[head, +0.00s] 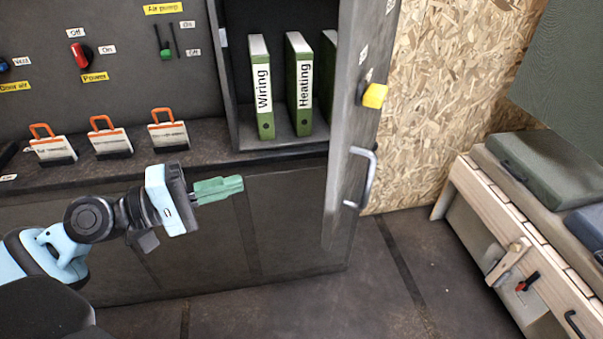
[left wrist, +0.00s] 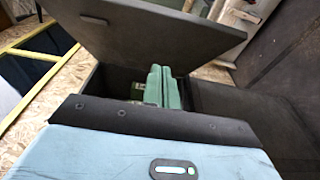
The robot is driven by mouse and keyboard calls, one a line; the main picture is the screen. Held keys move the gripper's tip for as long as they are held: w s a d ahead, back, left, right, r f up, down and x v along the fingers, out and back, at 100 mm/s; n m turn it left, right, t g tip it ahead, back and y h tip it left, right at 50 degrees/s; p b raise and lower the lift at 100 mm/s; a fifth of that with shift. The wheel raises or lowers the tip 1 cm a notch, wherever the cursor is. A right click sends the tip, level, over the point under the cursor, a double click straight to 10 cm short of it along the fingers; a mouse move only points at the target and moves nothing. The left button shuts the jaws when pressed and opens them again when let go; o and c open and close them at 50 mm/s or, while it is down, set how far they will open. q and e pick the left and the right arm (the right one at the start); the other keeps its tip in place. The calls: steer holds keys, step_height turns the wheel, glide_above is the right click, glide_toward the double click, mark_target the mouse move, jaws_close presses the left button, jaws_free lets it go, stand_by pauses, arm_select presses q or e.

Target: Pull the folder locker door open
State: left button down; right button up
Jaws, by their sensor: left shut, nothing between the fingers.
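The folder locker door (head: 345,130) is a dark grey panel. In the head view it stands swung out from the locker (head: 290,143), with a grey bar handle (head: 369,170) and a yellow knob (head: 375,95) on its outer face. The locker interior shows green folders, labelled Wiring (head: 262,88) and Heating (head: 300,85), with another partly hidden behind the door. My left gripper (head: 240,184) is shut and empty, left of the door and apart from it, in front of the lower cabinet. Its green fingers (left wrist: 165,88) are together in the left wrist view. My right gripper is not in view.
A wooden bench (head: 470,205) with cushions stands at right. Bare floor (head: 395,270) lies between cabinet and bench.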

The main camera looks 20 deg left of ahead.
arm_select(q)
steer(key=shift+d+r, duration=0.1)
steer(key=shift+d, duration=0.1)
steer(key=s+d+p+x, duration=0.2)
steer(key=p+x, duration=0.4)
steer(key=x, duration=0.6)
steer(key=shift+w+d, duration=0.2)
steer(key=shift+w, duration=0.05)
